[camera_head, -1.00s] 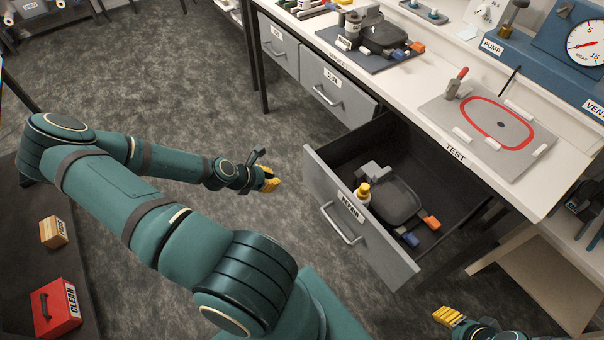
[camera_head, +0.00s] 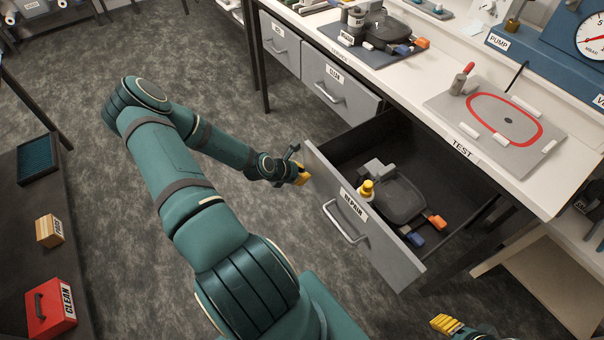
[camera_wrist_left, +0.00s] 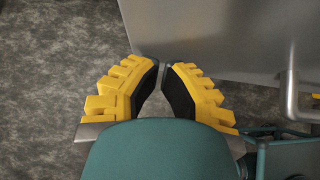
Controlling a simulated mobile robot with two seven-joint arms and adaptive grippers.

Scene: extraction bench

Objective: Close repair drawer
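The grey drawer labelled REPAIR (camera_head: 380,240) stands pulled out under the bench, its inside in view. Its bar handle (camera_head: 345,222) is on the front. My left gripper (camera_head: 301,174) is by the left end of the drawer front, left of the handle, and holds nothing. In the left wrist view its yellow fingertips (camera_wrist_left: 161,66) almost meet at the edge of the grey drawer front (camera_wrist_left: 215,35), with the handle (camera_wrist_left: 291,95) to the right. Whether they touch the front is unclear. My right gripper (camera_head: 447,324) shows partly at the bottom edge; its opening is unclear.
The drawer holds a yellow-capped bottle (camera_head: 366,190) and a dark grey device (camera_head: 400,198) with orange and blue ends. Two shut drawers, one labelled CLEAN or similar (camera_head: 340,90), are further left. A red box (camera_head: 50,310) stands at lower left. Floor before the drawer is clear.

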